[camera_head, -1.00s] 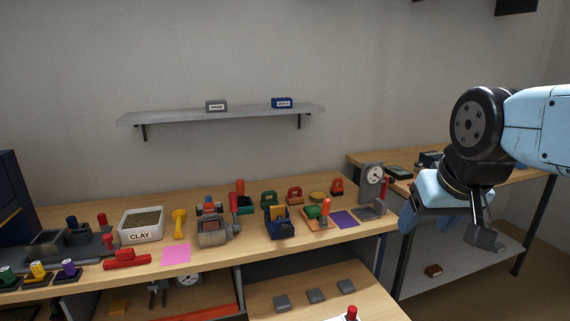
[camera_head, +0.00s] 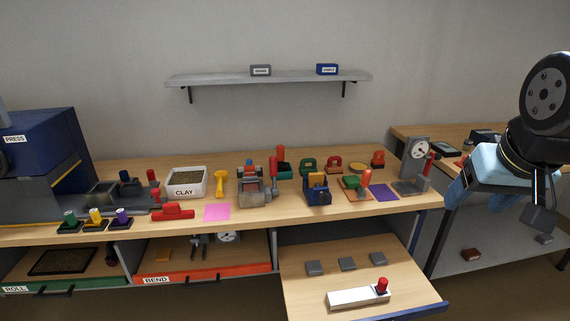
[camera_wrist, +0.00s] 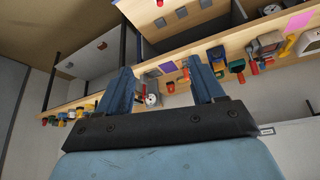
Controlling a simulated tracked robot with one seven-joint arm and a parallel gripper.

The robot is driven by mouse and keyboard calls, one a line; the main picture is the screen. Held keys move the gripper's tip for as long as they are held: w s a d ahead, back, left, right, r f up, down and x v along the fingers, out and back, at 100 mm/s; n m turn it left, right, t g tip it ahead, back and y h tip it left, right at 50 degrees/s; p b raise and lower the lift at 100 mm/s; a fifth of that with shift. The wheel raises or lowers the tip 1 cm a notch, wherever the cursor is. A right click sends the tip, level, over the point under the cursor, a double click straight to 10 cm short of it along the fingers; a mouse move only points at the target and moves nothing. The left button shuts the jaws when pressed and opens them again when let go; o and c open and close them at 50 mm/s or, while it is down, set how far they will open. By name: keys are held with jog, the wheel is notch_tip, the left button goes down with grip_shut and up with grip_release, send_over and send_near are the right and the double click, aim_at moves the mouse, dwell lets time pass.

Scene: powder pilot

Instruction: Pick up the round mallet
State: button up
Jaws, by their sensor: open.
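I cannot tell for sure which thing is the round mallet. A yellow tool (camera_head: 220,184) with a rounded top and narrow neck stands on the workbench (camera_head: 240,219), right of the clay bin (camera_head: 186,183). Several red- or orange-handled tools also stand there, too small to tell apart. My gripper (camera_wrist: 163,82) is open in the wrist view, its two blue fingers apart with nothing between them. In the head view my gripper (camera_head: 462,195) hangs at the right, near the bench's right end and apart from the tools.
A blue press (camera_head: 42,145) stands at the left. A dial gauge stand (camera_head: 416,160) is at the bench's right end. An open drawer (camera_head: 300,292) juts out below with grey blocks. A wall shelf (camera_head: 215,80) hangs behind. A second table (camera_head: 420,131) is at the right.

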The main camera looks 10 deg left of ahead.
aim_at(283, 152)
jog(key=w+a+n+t+y, duration=0.15)
jog(key=w+a, duration=0.35)
jog(key=w, duration=0.8)
jog(key=w+a+n+t, duration=0.15)
jog(key=w+a, duration=0.25)
jog(key=w, duration=0.8)
jog(key=w+a+t+y, duration=0.1)
jog(key=w+a+t, duration=0.3)
jog(key=w, duration=0.9)
jog(key=w+a+f+n+y, duration=0.2)
jog(key=w+a+f+y, duration=0.1)
jog(key=w+a+f, duration=0.9)
jog(key=w+a+f+t+y, duration=0.3)
jog(key=w+a+f, duration=0.3)
jog(key=a+f, duration=0.65)
jog(key=shift+n, duration=0.4)
jog(key=x, duration=0.8)
jog(key=shift+w+f, duration=0.2)
jog(key=shift+w, duration=0.05)
jog(key=shift+x, duration=2.6)
jog(key=shift+s+a+r, duration=0.1)
jog(key=shift+a, duration=0.1)
